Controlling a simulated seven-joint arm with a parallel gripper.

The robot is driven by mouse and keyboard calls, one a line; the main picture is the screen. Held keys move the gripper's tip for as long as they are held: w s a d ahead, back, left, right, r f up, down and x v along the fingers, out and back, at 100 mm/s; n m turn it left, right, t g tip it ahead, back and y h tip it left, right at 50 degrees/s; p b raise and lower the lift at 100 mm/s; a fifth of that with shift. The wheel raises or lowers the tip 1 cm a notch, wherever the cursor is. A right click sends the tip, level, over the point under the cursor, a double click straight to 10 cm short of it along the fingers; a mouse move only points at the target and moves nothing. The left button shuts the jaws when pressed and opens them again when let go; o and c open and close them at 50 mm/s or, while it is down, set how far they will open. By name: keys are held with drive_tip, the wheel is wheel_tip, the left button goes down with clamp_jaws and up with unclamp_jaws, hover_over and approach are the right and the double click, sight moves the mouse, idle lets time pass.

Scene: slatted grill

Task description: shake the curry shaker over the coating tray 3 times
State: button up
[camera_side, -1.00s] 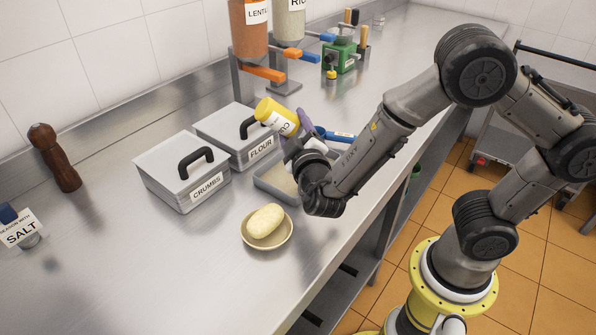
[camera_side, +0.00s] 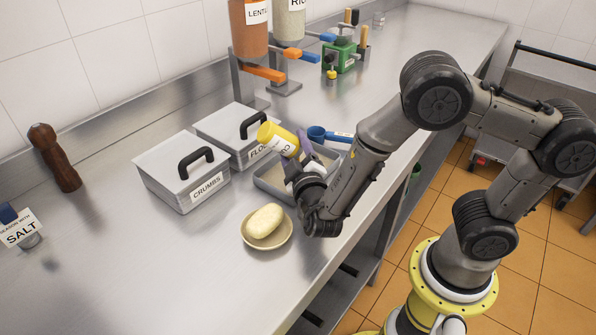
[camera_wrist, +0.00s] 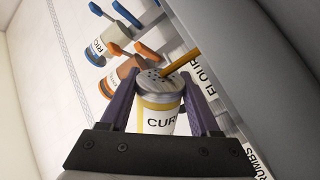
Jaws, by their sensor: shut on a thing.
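The yellow curry shaker (camera_side: 277,136) is held steeply tilted in my gripper (camera_side: 303,158), its yellow end up and to the left in the side view. In the wrist view the curry shaker (camera_wrist: 158,112) sits between the purple fingers of my gripper (camera_wrist: 157,100), with its grey holed lid visible. An orange-brown streak (camera_wrist: 184,63) runs from the lid there. The grey coating tray (camera_side: 264,184) lies on the counter below the shaker and gripper. My arm hides part of the tray.
The crumbs box (camera_side: 165,185) and flour box (camera_side: 218,128) stand to the left, close by. A dish (camera_side: 248,240) with a pale oval piece (camera_side: 265,220) is in front. A blue scoop (camera_side: 318,133) lies behind.

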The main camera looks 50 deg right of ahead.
drive_tip(key=shift+r, duration=3.6)
wheel_tip(320, 180, down, 7)
drive_tip(key=shift+f, duration=0.1)
drive_tip(key=shift+r, duration=3.6)
